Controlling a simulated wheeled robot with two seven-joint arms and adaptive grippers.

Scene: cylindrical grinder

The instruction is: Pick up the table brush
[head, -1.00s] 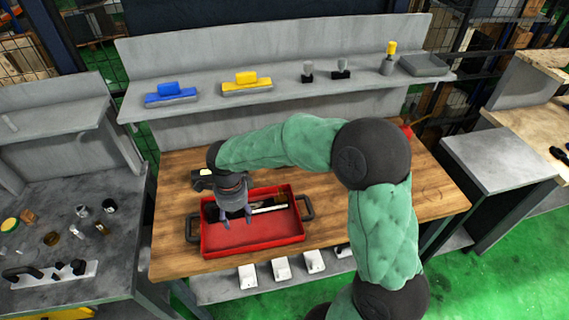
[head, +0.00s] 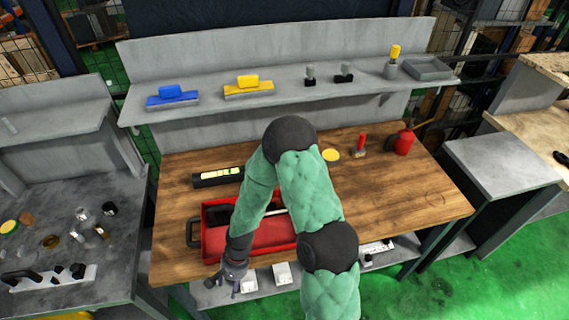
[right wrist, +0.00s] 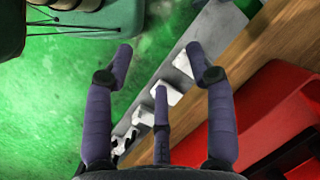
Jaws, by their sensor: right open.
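A red tray (head: 212,240) stands on the wooden table. In it lies a long dark thing with a pale handle (head: 236,212), which looks like the table brush; my arm partly hides it. My right gripper (head: 236,281) is open and empty, beyond the table's front edge and apart from the brush. In the right wrist view its spread fingers (right wrist: 159,62) are over the green floor and lower shelf, with the red tray (right wrist: 265,125) to the right. The brush cannot be made out there. My left gripper is not in view.
The wooden table (head: 420,195) also holds a black case (head: 218,176), a yellow disc (head: 331,155), a red-handled tool (head: 361,145) and a red oil can (head: 404,142). White boxes (head: 282,273) sit on the lower shelf.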

